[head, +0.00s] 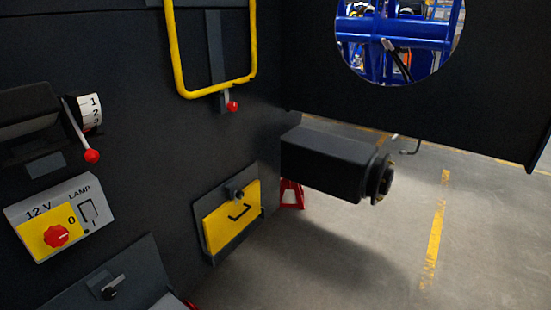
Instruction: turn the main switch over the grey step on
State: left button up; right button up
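A red rotary knob (57,235) sits on the yellow field of a light grey plate (88,187) at the lower left. The plate is marked "12 V", "LAMP" and "0", with a small line drawing beside the knob. The knob is close to the "0"; its exact pointing is too small to tell. Below the plate is a dark grey sloped panel (140,268) with a small latch. A sliver of lighter grey surface (168,302) shows at the bottom edge; I cannot tell whether it is the grey step. Neither of my grippers is in view.
Above the knob, a lever with a red ball (92,156) sticks out by a numbered scale (90,112). A yellow handle (180,60) and a yellow flap (228,218) are on the dark wall. A black beam (325,163) juts out right. Open floor (400,240) lies beyond.

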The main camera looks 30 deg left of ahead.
aim_at(56, 236)
jog(key=u, duration=2.3)
